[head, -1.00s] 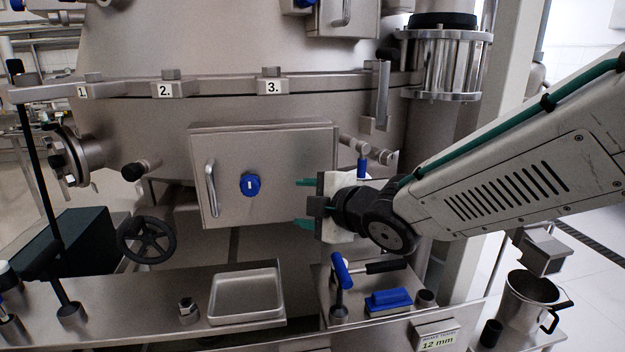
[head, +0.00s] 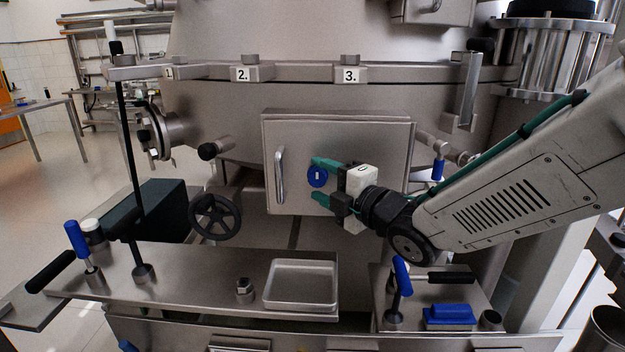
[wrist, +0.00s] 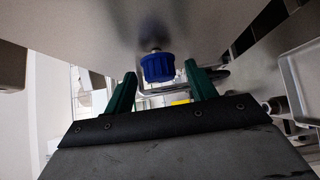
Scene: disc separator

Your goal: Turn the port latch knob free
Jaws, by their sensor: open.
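The blue port latch knob (head: 317,176) sits on the steel port door (head: 370,140), right of its bar handle. A pale mark shows on the knob's face. My gripper (head: 318,180) has green fingers spread apart, one above and one below the knob's level in the head view. In the wrist view the knob (wrist: 158,67) appears ahead of my open fingers (wrist: 162,85), between their tips in the picture. Clear space shows on both sides of it. I see no contact, and cannot tell how far the tips are from the door.
A steel bench with a shallow tray (head: 300,285) lies below the door. A blue-handled tool (head: 402,275) and a blue block (head: 448,315) are at right. A black handwheel (head: 215,216) is at lower left. The door's handle (head: 280,175) stands left of the knob.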

